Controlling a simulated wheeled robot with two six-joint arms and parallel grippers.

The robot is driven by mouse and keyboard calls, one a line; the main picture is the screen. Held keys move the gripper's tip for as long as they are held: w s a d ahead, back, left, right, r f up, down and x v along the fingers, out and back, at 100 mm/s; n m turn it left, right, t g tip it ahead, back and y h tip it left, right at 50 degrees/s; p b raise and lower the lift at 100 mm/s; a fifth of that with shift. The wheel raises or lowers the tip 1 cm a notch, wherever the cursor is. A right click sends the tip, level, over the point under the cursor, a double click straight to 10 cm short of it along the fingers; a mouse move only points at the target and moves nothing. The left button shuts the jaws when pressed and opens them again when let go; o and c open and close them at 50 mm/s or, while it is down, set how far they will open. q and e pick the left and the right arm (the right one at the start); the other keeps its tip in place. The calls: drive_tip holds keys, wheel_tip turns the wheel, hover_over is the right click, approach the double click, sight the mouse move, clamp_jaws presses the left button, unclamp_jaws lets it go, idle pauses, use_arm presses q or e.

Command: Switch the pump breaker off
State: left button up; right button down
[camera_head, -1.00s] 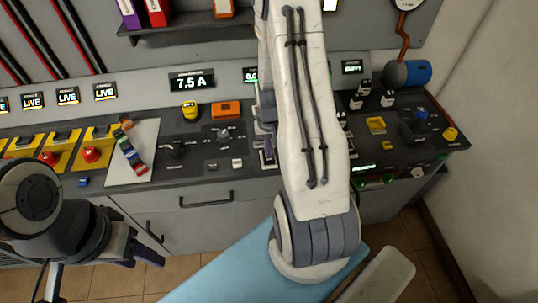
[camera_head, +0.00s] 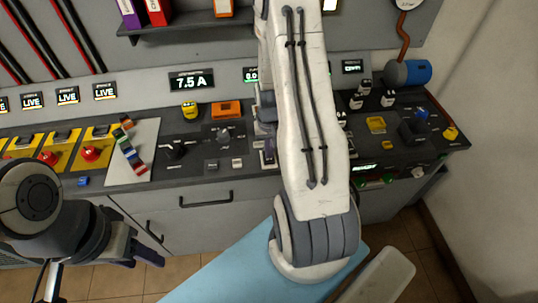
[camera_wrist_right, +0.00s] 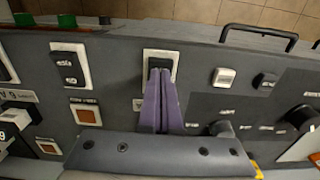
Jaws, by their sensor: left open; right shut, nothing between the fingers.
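In the right wrist view, a black rocker switch (camera_wrist_right: 159,66) sits in a white plate on the dark console. My right gripper (camera_wrist_right: 161,75) is shut and empty; its purple fingertips are at this rocker and cover its lower part. I cannot tell whether they press it. The label beside it is partly hidden and unreadable, so I cannot confirm that it is the pump breaker. In the head view my right arm hides most of the right gripper. My left gripper (camera_head: 142,254) is open and empty, in front of the cabinet at lower left.
Another rocker switch (camera_wrist_right: 70,67) stands left of the fingers, above an orange square lamp (camera_wrist_right: 86,113). A white button (camera_wrist_right: 224,77) and black knobs are to the right. In the head view, red emergency buttons (camera_head: 91,153) line the left console.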

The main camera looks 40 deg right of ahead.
drive_tip(key=shift+f+b, duration=0.6)
drive_tip(key=shift+f, duration=0.25)
idle(0.3)
wheel_tip(320, 180, up, 7)
drive_tip(key=p, duration=0.6)
drive_tip(key=shift+r, duration=0.1)
idle(0.5)
